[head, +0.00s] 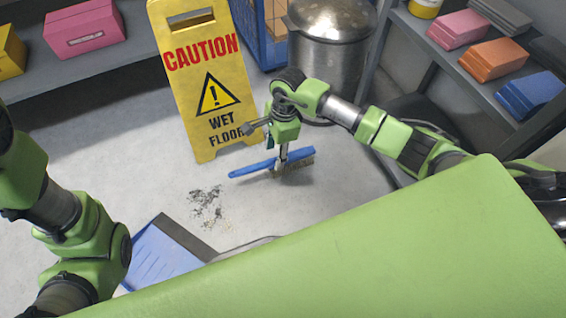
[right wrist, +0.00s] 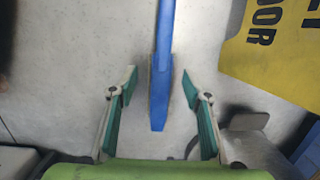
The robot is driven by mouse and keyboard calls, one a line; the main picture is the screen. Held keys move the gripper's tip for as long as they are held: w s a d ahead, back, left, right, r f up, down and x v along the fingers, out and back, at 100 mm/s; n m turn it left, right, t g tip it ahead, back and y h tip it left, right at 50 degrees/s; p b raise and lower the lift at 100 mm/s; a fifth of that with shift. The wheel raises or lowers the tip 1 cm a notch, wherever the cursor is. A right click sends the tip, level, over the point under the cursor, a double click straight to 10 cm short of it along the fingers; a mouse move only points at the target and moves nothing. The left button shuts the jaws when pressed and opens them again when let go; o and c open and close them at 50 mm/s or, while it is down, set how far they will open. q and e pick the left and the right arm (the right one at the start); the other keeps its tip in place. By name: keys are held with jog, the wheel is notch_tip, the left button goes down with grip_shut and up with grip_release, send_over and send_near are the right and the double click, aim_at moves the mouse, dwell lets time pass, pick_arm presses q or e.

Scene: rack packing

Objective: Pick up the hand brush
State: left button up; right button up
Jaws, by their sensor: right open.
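The blue hand brush (head: 257,168) lies on the grey floor in front of the yellow caution sign, its handle pointing left and its bristle end to the right. My right gripper (head: 280,166) is over the brush, pointing down, and hides part of it. In the right wrist view the brush (right wrist: 161,85) runs down the middle between the two spread fingers of my right gripper (right wrist: 157,83). There is a gap between the brush and each finger. My left arm comes in at the left of the head view, but its gripper is not visible.
A yellow wet floor sign (head: 205,120) stands just behind the brush. A metal bin (head: 325,60) is farther back. Dark debris (head: 206,203) lies on the floor, near a blue dustpan (head: 160,262). Shelves with coloured boxes (head: 494,60) stand at the right.

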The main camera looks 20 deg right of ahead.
aim_at(273, 162)
jog(key=shift+w+a+f+b, duration=0.1)
jog(key=shift+a+f+b, duration=0.15)
jog(key=shift+f+b, duration=1.15)
jog(key=shift+w+a+f+b, duration=0.1)
jog(key=shift+a+f+b, duration=0.1)
jog(key=shift+f+b, duration=1.2)
jog(key=shift+f, duration=0.15)
grip_shut()
